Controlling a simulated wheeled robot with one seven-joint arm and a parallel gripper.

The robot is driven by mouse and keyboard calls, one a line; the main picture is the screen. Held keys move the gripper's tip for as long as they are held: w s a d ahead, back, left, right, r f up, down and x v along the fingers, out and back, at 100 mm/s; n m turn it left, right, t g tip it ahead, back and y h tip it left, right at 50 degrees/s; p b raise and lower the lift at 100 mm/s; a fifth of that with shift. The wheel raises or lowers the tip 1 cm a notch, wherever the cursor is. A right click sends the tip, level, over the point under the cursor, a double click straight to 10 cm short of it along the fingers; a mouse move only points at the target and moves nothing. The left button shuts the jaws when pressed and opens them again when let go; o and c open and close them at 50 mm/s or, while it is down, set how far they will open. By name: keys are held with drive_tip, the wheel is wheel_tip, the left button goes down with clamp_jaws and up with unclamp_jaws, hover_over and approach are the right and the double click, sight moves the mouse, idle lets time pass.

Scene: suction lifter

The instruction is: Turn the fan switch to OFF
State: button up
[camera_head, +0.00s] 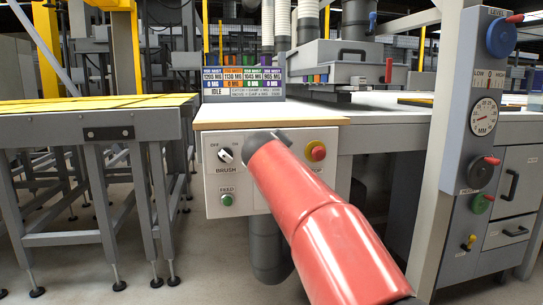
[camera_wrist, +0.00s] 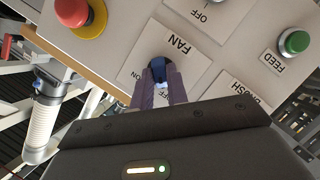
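In the wrist view, the fan switch (camera_wrist: 157,66) is a small dark blue knob on a white plate marked FAN, ON and OFF. My gripper (camera_wrist: 159,76) has its two purple fingers on either side of the knob, close against it with a narrow gap between them. The OFF mark shows partly between the fingers, and the ON mark is left of them. The knob's pointing direction is hard to read. In the head view, my red arm reaches the control panel (camera_head: 213,198) and hides the fan switch and the fingers.
The brush switch (camera_head: 225,155) and green feed button (camera_head: 227,199) are on the panel's left. A red stop button on yellow (camera_head: 317,151) is at the right. The wooden table edge (camera_head: 230,123) runs just above the panel. A grey post (camera_head: 440,150) stands to the right.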

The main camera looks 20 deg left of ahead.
drive_tip(key=o, duration=0.4)
drive_tip(key=b+v, duration=0.2)
drive_tip(key=v, duration=0.5)
drive_tip(key=shift+s, duration=0.4)
drive_tip(key=shift+d+r, duration=0.1)
drive_tip(key=shift+d, duration=0.05)
